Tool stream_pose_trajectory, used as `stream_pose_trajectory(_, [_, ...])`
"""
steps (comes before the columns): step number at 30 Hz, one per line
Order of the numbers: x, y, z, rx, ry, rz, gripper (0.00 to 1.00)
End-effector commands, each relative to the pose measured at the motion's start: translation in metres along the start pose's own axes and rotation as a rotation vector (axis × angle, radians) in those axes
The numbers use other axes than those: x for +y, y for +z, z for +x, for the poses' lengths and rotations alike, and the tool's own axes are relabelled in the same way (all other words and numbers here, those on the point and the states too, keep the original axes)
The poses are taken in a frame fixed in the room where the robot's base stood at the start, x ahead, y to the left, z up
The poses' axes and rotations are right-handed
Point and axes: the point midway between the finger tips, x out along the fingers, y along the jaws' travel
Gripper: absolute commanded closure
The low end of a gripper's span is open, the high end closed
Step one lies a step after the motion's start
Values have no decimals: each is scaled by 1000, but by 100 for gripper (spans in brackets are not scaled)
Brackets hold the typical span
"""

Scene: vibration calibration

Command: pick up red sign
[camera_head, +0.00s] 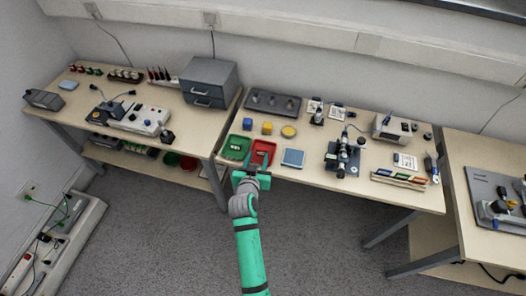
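A red, tray-like item (264,147) lies at the front edge of the middle table, right of a similar green one (236,147). It is the red thing nearest my gripper; I cannot tell if it is the red sign. My gripper (259,163) is at the table's front edge, over the near part of the red item and partly hiding it. Its two dark fingers look spread apart with nothing seen between them. I cannot tell whether they touch the red item.
On the middle table (330,177) are a blue square pad (293,158), a yellow cube (267,128), a blue cube (247,124), a yellow disc (288,131) and a microscope-like device (342,156). A grey drawer box (209,83) stands on the left table. Grey floor lies in front.

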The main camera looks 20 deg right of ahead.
Motion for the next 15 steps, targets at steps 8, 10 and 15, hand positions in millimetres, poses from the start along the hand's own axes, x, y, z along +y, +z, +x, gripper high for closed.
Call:
stream_pose_trajectory(8, [15,-4,39,1,19,7,61])
stream_pose_trajectory(10, [16,-4,46,1,20,7,61])
stream_pose_trajectory(15, [16,-3,53,0,20,8,61])
